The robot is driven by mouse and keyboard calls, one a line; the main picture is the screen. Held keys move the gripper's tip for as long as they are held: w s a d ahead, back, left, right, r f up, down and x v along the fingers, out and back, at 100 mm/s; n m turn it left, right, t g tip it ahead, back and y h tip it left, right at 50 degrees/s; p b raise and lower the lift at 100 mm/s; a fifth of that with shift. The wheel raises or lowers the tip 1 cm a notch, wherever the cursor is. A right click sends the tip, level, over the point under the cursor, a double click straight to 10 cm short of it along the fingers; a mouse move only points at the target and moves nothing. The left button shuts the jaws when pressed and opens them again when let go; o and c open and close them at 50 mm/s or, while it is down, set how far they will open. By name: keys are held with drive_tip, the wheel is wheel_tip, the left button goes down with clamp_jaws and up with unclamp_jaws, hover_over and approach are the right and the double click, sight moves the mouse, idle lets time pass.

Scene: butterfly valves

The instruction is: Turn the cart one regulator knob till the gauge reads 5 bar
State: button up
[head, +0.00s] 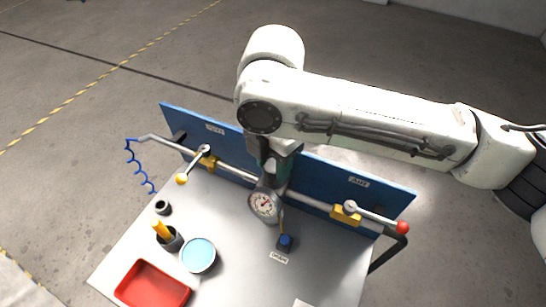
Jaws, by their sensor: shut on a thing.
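The round gauge (264,205) faces up on the cart top, with a pale dial and a grey rim. Its needle is too small for me to read the pressure. My gripper (271,181) points down right behind the gauge, near the middle of the blue back panel. It is shut on the regulator knob, which the gripper itself hides from the head view. The cart (330,265) has a light grey top.
A pipe along the blue panel (312,176) carries a yellow-knobbed lever valve (194,163) at left and a red-knobbed one (376,216) at right. A blue knob (285,241) sits right of the gauge. A red tray (152,286), blue-topped round container (198,255) and dark cup (170,239) stand front left.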

sight(273, 167)
drive_tip(key=o, duration=1.1)
drive_tip(key=shift+c, duration=0.2)
wheel_tip(273, 167, up, 11)
drive_tip(key=b, duration=0.1)
drive_tip(key=shift+s+f, duration=0.1)
drive_tip(key=shift+f, duration=0.05)
